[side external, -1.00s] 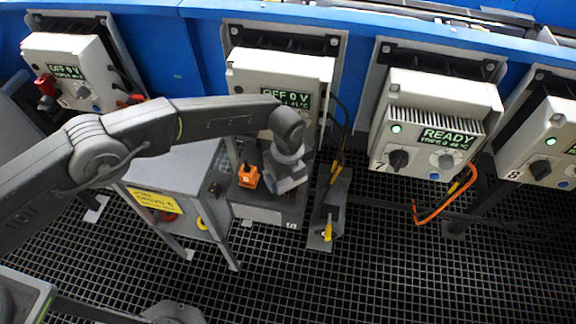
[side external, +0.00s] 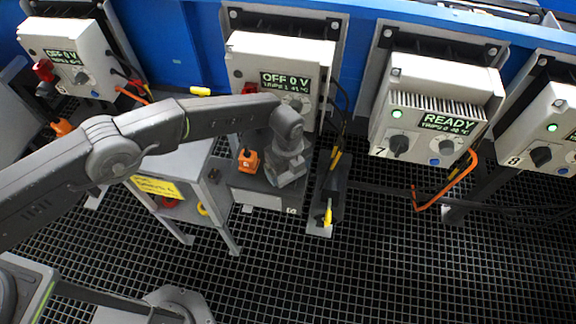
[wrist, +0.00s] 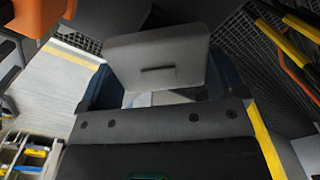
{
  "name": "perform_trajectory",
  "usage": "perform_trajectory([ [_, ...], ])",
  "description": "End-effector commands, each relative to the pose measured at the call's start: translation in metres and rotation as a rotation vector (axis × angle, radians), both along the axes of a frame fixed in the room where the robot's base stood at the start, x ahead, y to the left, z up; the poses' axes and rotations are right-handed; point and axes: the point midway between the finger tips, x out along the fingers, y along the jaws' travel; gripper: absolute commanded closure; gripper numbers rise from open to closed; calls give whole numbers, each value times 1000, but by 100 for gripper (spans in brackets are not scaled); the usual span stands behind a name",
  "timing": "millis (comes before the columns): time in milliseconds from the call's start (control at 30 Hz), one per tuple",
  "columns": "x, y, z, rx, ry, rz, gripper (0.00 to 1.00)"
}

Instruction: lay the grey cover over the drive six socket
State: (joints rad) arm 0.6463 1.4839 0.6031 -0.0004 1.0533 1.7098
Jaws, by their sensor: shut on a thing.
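My gripper (side external: 288,176) points down over the grey shelf (side external: 258,199) below the drive six box (side external: 255,60), whose display reads OFF 0 V. In the wrist view, the dark jaws of my gripper (wrist: 158,92) are shut on the grey cover (wrist: 158,50), a flat plate with a short dark slot. The cover cannot be told apart from my gripper in the side view. The drive six socket is not clearly visible; my gripper and the cover may hide it.
An orange block (side external: 248,160) stands on the shelf just left of my gripper. A dark holder with a yellow-tipped part (side external: 328,214) stands to the right. Drive seven (side external: 430,110) reads READY, with an orange cable (side external: 432,208) hanging below.

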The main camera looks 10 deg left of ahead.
Motion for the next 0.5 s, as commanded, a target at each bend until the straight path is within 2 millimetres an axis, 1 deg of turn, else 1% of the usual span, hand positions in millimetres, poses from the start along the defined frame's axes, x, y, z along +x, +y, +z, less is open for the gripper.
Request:
perform_trajectory([
  [500,0,0,-10,0,0,0,34],
])
